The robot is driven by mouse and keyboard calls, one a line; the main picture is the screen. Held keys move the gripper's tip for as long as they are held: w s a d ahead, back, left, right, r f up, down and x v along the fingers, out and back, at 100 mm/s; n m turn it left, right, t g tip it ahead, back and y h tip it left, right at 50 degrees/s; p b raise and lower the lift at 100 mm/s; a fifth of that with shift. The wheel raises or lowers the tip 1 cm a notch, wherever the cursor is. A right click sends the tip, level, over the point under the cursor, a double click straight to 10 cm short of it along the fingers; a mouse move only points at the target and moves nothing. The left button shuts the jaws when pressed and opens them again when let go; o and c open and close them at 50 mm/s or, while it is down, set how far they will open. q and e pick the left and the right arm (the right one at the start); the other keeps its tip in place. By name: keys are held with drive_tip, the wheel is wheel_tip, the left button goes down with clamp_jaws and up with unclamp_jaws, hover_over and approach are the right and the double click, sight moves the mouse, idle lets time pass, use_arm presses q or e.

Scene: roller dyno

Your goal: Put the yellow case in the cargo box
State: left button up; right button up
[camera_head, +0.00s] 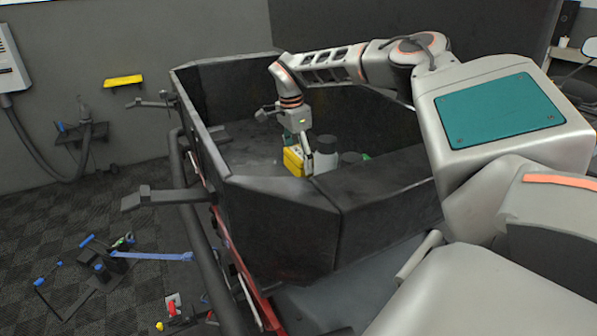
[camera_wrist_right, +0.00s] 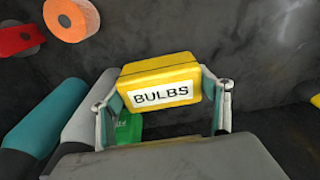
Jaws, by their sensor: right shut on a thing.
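The yellow case (camera_wrist_right: 165,80), with a white label reading BULBS, is between the fingers of my right gripper (camera_wrist_right: 163,100) in the right wrist view. The fingers are shut on its two ends. In the head view the yellow case (camera_head: 293,161) and my right gripper (camera_head: 303,152) are inside the dark cargo box (camera_head: 280,225), below its rim and near its front wall. Part of the case is hidden behind the gripper. I cannot tell whether the case touches the box floor. My left gripper is not in view.
Inside the box, a grey-white bottle (camera_head: 325,155) stands beside the case. In the wrist view an orange roll (camera_wrist_right: 71,19), a red item (camera_wrist_right: 20,38) and a green item (camera_wrist_right: 128,128) lie near. Tools with a blue strap (camera_head: 150,256) lie on the floor at left.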

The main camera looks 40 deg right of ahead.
sight(297, 154)
drive_tip(key=shift+f, duration=2.35)
drive_tip(key=shift+f, duration=0.15)
drive_tip(key=o, duration=1)
drive_tip(key=r, duration=0.4)
drive_tip(key=a+r, duration=0.1)
drive_tip(key=r, duration=0.7)
drive_tip(key=shift+w+a+r, duration=0.15)
drive_tip(key=shift+w+a, duration=0.05)
drive_tip(key=shift+a, duration=0.05)
